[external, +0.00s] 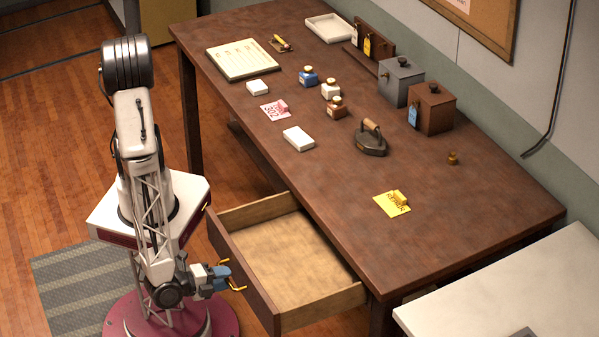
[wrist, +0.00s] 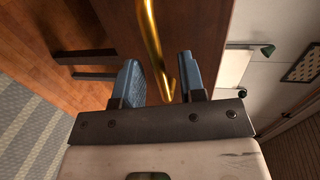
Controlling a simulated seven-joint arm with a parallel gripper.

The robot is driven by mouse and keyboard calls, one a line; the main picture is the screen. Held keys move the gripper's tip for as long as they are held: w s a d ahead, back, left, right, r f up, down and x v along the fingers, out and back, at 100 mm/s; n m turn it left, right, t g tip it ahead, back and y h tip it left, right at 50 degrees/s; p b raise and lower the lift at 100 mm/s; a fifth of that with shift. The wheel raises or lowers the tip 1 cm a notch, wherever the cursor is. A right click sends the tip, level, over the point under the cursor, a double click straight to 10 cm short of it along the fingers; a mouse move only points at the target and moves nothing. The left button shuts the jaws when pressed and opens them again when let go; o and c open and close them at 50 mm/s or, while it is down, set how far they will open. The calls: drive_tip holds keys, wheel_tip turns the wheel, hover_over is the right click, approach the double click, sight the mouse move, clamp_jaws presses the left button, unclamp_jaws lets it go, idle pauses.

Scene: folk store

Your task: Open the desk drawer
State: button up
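The desk (external: 335,190) has a wooden drawer (external: 290,255) that stands pulled well out on its near side. The drawer is empty, and its pale wooden floor shows. Its dark front carries a brass handle (external: 238,289), partly hidden by my gripper (external: 222,274). In the wrist view the brass handle (wrist: 154,45) runs down between the two blue fingers of my gripper (wrist: 162,75). The fingers stand apart, with gaps visible on both sides of the handle, so my gripper is open around it and not clamped.
The desktop holds an iron (external: 371,142), ink bottles (external: 308,76), two boxes (external: 433,108), a yellow tag (external: 392,203) and a paper pad (external: 242,60). A white table (external: 510,285) stands at the lower right. Open floor (external: 60,150) lies to the left.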

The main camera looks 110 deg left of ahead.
drive_tip(key=v, duration=0.6)
idle(0.3)
drive_tip(key=shift+s+d, duration=0.15)
idle(0.5)
drive_tip(key=w+a+r+n+g, duration=0.1)
drive_tip(key=a+r+g, duration=0.1)
drive_tip(key=r, duration=0.1)
drive_tip(key=w+a+r+n+g, duration=0.1)
drive_tip(key=a+r+g, duration=0.1)
drive_tip(key=a+r, duration=0.1)
drive_tip(key=w+a+r+n+g+y, duration=0.1)
drive_tip(key=a+r+g, duration=0.1)
drive_tip(key=shift+w+a+r, duration=0.3)
drive_tip(key=shift+w+r, duration=0.05)
drive_tip(key=shift+r, duration=0.05)
drive_tip(key=s+a+r+n+h, duration=0.2)
drive_tip(key=a+r+h, duration=0.2)
drive_tip(key=a+r, duration=0.3)
drive_tip(key=s+a+r+n+g+h, duration=0.1)
drive_tip(key=s+a+r+n+h, duration=0.1)
drive_tip(key=a+r, duration=0.6)
drive_tip(key=s+a+r+n+g+h, duration=0.1)
drive_tip(key=s+a+r+h, duration=0.2)
drive_tip(key=r, duration=0.9)
drive_tip(key=a+h, duration=0.3)
drive_tip(key=a, duration=0.2)
drive_tip(key=shift+s+r+n, duration=0.25)
drive_tip(key=shift+s+n, duration=0.15)
